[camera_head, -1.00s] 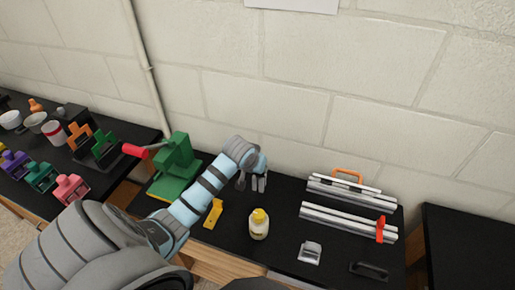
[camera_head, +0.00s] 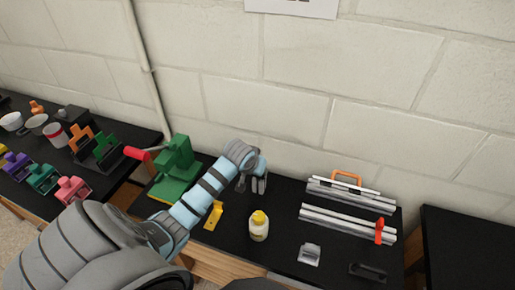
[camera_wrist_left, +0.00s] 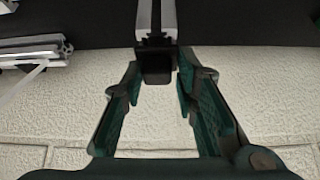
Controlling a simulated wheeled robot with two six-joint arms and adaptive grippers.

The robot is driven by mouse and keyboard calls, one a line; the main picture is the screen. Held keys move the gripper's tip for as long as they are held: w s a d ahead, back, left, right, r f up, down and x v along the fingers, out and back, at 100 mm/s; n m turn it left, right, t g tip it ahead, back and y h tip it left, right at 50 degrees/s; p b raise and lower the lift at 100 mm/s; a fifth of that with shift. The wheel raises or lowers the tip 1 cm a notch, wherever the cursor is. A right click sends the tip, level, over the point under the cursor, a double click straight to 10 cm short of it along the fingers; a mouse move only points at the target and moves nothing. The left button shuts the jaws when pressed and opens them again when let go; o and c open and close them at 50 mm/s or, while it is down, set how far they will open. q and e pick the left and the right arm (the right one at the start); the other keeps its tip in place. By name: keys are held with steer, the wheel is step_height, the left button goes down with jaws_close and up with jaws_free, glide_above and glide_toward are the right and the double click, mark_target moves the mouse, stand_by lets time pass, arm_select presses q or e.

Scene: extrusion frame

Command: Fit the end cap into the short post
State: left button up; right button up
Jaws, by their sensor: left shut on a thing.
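My left gripper (camera_head: 254,184) is over the middle of the black bench, near the wall. In the left wrist view its two fingers (camera_wrist_left: 158,82) are closed in on a small black end cap (camera_wrist_left: 156,66). A grey slotted extrusion, which looks like the short post (camera_wrist_left: 154,18), comes in from the top of that view, with its end right at the cap. I cannot tell whether the cap is seated in it or only in front of it. Cap and post are not clear in the head view. My right gripper is not in view.
A yellow-capped bottle (camera_head: 259,226) and a yellow piece (camera_head: 214,215) stand in front of the gripper. A green press (camera_head: 176,171) is to the left. Long extrusions (camera_head: 340,220), a grey bracket (camera_head: 310,254) and a black handle (camera_head: 368,272) lie to the right.

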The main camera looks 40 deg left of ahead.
arm_select(q)
steer(key=shift+f, duration=0.2)
steer(key=shift+f+b, duration=0.3)
steer(key=shift+f, duration=0.4)
steer(key=o, duration=1)
steer(key=shift+r, duration=0.15)
steer(key=v, duration=1.1)
steer(key=shift+s+d+r, duration=0.15)
steer(key=shift+s+r, duration=0.1)
steer(key=shift+s, duration=0.05)
